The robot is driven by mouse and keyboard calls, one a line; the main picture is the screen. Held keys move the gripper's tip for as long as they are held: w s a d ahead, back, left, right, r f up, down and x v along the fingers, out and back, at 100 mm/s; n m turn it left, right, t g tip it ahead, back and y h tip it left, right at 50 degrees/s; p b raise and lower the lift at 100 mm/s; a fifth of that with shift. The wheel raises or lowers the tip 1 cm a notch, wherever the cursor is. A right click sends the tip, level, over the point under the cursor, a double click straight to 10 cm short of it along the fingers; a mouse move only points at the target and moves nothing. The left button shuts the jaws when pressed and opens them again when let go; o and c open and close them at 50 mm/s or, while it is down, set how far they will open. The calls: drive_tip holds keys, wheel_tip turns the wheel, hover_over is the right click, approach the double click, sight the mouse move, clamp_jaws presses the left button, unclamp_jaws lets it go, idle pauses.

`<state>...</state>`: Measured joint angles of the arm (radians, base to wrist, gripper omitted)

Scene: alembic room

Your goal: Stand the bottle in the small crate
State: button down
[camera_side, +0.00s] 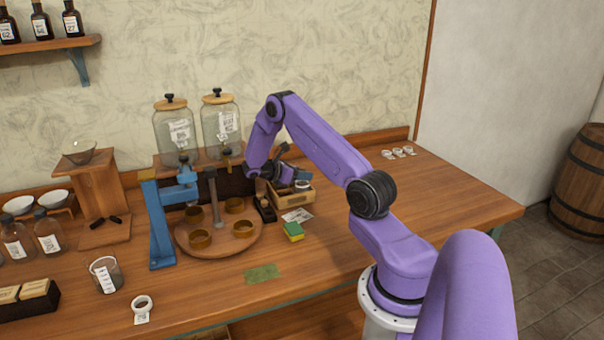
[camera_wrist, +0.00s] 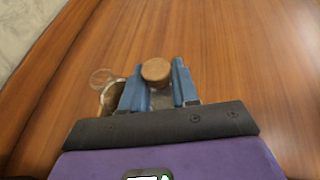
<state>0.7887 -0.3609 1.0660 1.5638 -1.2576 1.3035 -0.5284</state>
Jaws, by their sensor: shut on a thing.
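My gripper (camera_wrist: 158,88) is shut on a bottle, with one blue finger on each side of it. The bottle (camera_wrist: 160,102) shows in the wrist view as clear glass under a round brown stopper. Its lower part is hidden by my gripper body. In the side view my gripper (camera_side: 287,173) is low over a small wooden crate (camera_side: 295,200) near the back of the table. A pale, ring-like thing shows at the crate's right end. I cannot tell there whether the bottle is inside the crate or above it.
A round wooden stand (camera_side: 219,248) with several brass rings is left of the crate. A green and yellow sponge (camera_side: 293,231) lies in front. Two lidded glass jars (camera_side: 176,134) stand behind left. The table right of the crate is mostly clear.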

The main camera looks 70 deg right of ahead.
drive_tip(key=c, duration=0.8)
unclamp_jaws()
drive_tip(key=shift+c, duration=0.2)
drive_tip(key=shift+w+a+r, duration=0.1)
drive_tip(key=shift+r, duration=0.05)
drive_tip(key=v, duration=0.7)
drive_tip(key=shift+a, duration=0.15)
